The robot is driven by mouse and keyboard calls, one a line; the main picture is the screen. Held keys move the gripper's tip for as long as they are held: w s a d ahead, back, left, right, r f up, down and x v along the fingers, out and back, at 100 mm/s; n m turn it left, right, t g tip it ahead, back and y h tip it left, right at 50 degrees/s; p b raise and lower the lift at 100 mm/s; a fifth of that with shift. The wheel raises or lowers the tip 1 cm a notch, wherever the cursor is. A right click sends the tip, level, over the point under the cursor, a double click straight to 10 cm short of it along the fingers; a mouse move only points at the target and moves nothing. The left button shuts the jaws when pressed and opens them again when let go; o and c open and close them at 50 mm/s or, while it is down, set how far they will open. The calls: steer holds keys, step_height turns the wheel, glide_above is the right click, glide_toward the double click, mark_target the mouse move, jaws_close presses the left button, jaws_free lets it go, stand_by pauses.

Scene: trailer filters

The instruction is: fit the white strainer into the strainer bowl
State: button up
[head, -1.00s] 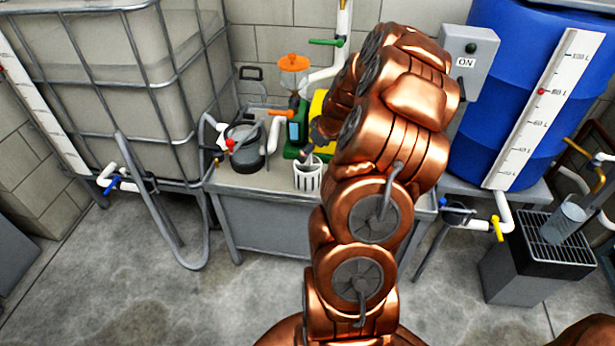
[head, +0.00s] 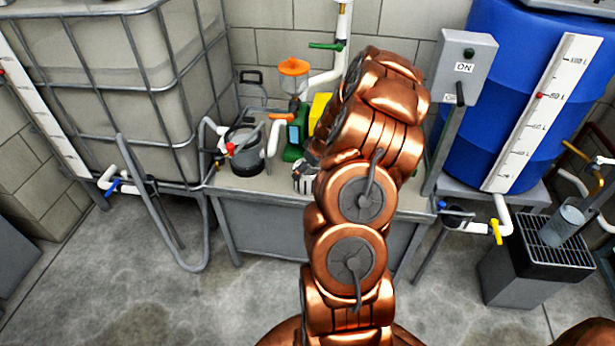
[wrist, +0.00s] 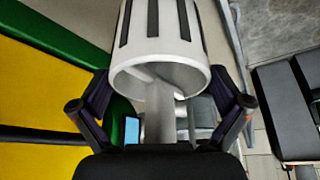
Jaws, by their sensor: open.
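The white strainer (head: 301,182) is a slotted cup standing on the grey bench, largely hidden behind my arm in the head view. In the wrist view the strainer (wrist: 160,50) fills the top middle, with its round rim facing the camera. My gripper (wrist: 162,100) is open, with one finger on each side of the strainer; whether they touch it I cannot tell. In the head view my gripper (head: 309,160) is partly hidden by my arm. The strainer bowl appears to be the dark grey round vessel (head: 246,155) on the bench's left part, beside white pipes.
A green and yellow pump (head: 294,138) with an orange-topped clear cup (head: 293,78) stands just behind the strainer. A caged tank (head: 110,90) is at left and a blue barrel (head: 510,90) at right. The bench front (head: 270,230) faces open floor.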

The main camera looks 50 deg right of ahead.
steer(key=c, duration=0.8)
steer(key=shift+r, duration=0.1)
